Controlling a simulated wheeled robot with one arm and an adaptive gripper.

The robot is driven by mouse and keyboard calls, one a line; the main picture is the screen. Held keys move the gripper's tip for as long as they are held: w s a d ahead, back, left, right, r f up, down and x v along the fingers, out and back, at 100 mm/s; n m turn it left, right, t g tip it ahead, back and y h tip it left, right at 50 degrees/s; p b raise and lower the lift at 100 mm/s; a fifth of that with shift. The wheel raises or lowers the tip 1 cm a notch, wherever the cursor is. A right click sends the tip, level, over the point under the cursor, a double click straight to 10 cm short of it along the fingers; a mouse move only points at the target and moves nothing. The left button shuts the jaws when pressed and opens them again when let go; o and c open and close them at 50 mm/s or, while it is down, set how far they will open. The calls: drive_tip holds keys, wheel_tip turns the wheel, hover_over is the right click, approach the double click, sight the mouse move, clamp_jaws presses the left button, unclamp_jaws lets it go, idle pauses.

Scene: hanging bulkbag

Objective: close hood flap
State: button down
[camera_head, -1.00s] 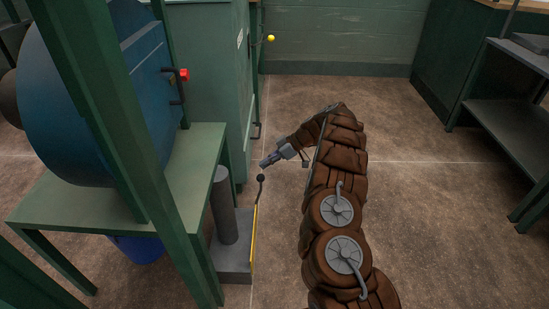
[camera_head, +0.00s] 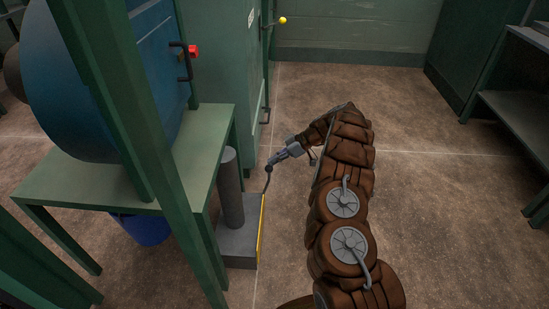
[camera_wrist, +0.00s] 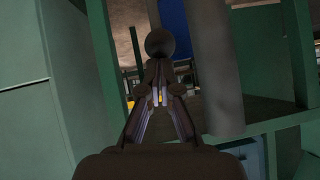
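My gripper (camera_head: 276,158) is at the end of my arm, low down beside the lever's dark round knob (camera_head: 268,168). In the wrist view the knob (camera_wrist: 160,43) stands just past the tips of my gripper (camera_wrist: 158,75). The fingers run close together with a narrow gap. Whether they touch or clasp the lever cannot be told. The lever rises beside a grey base block (camera_head: 238,243) with a yellow edge (camera_head: 261,228). I cannot make out clearly which part is the hood flap.
A blue drum (camera_head: 85,75) sits on a green frame table (camera_head: 85,184) at the left. A green cabinet (camera_head: 228,70) with a yellow knob (camera_head: 283,20) stands behind. A grey post (camera_head: 230,188) rises from the block. A shelf (camera_head: 515,120) stands right. Floor between is clear.

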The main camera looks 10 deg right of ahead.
wheel_tip(320, 180, down, 5)
drive_tip(key=shift+s+r+b, duration=0.1)
drive_tip(key=shift+b, duration=0.9)
